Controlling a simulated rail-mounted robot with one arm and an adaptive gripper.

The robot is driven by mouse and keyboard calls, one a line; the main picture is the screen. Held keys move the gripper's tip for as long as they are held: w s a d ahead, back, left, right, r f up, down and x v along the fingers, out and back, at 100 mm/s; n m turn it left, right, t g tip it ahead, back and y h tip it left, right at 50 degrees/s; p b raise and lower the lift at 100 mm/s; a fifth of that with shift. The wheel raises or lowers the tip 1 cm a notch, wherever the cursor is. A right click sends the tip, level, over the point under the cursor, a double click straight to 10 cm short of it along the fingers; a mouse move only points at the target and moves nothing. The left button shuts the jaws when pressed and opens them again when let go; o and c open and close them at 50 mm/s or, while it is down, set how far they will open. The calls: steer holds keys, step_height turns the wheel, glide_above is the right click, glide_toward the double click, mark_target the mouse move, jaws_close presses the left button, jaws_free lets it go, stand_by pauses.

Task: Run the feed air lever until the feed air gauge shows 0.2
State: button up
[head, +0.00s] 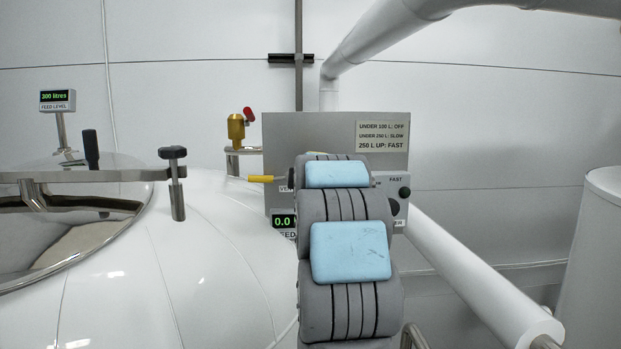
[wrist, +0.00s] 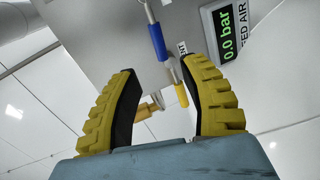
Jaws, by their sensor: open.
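The feed air gauge (wrist: 228,38) reads 0.0 bar in the wrist view. It also shows in the head view (head: 283,221), reading 0.0. A lever with a blue handle (wrist: 157,42) is on the grey panel, just beyond my fingertips. A yellow-handled lever (wrist: 181,95) lies beside a label ending in "ENT", between my fingers in the picture; it also shows in the head view (head: 261,179). No label for the blue lever is readable. My gripper (wrist: 160,68) is open, its yellow fingers apart with no grip on either handle. In the head view my arm hides it.
The grey panel (head: 335,130) carries a FAST/SLOW/OFF rule sign (head: 382,136) and a black knob (head: 405,192) marked FAST. A brass valve with a red handle (head: 237,127) stands to its left. The white tank (head: 200,260) fills the left; a white pipe (head: 480,280) runs lower right.

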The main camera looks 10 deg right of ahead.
steer(key=shift+v, duration=0.95)
stand_by(1.7)
